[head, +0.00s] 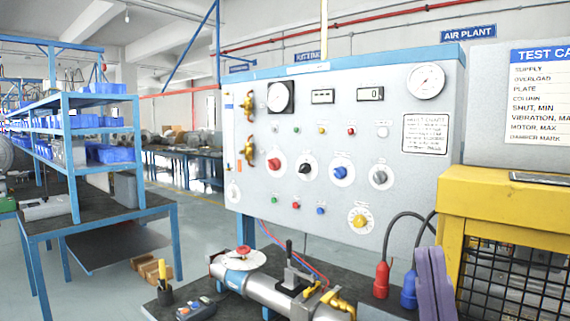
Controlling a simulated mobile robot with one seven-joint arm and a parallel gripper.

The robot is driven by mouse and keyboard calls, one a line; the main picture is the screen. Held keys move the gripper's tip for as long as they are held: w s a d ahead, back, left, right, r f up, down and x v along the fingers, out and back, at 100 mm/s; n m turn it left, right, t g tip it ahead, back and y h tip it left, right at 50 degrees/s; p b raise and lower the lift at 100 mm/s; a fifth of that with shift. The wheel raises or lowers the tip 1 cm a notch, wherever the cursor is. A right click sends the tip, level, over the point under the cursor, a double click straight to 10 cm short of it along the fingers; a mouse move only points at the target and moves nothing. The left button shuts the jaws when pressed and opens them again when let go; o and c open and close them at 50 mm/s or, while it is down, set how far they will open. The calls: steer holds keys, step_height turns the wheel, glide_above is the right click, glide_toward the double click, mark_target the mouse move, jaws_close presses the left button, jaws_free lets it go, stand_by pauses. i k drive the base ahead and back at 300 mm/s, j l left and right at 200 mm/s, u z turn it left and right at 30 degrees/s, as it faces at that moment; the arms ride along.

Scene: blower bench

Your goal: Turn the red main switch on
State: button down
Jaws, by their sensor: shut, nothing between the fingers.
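The red knob (275,163), which appears to be the red main switch, sits on a round white plate on the left part of the grey control panel (330,215). Its pointer position is too small to read. My gripper (429,250) is at the lower right, seen as two purple-grey fingers side by side, pointing up. It is shut and empty. It is well to the right of and below the red knob in the picture, apart from it. Nothing covers the knob.
Black (305,168), blue (341,172) and grey (380,176) knobs line the panel, with a yellow knob (360,221) below. Brass valves (247,145) stick out at its left edge. A yellow machine (500,195) stands right. Red (381,280) and blue (408,290) plugs with cables stand near my gripper.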

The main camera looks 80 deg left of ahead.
mark_target(274, 163)
steer(key=u, duration=2.2)
